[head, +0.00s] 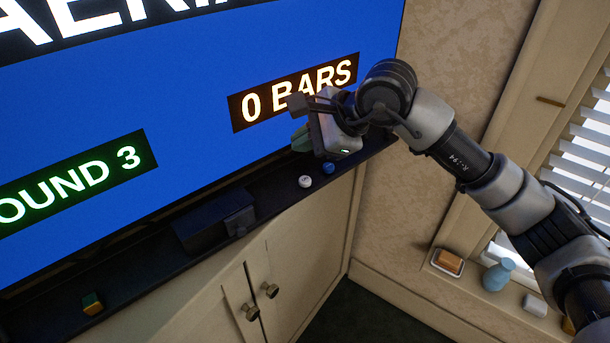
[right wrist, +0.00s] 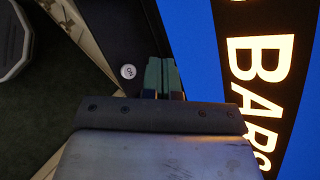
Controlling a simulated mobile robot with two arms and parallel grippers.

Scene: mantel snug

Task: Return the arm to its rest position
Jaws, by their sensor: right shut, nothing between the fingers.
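My right arm reaches in from the right in the head view. Its gripper (head: 299,139) is in front of the large blue screen (head: 190,110), above the dark ledge. Its greenish fingers (right wrist: 163,77) are side by side and shut, with nothing between them, in the right wrist view. The gripper touches nothing that I can make out. My left gripper is in neither view.
A blue vase (head: 498,275) stands on the windowsill at right. Cabinet knobs (head: 270,290) stick out below.

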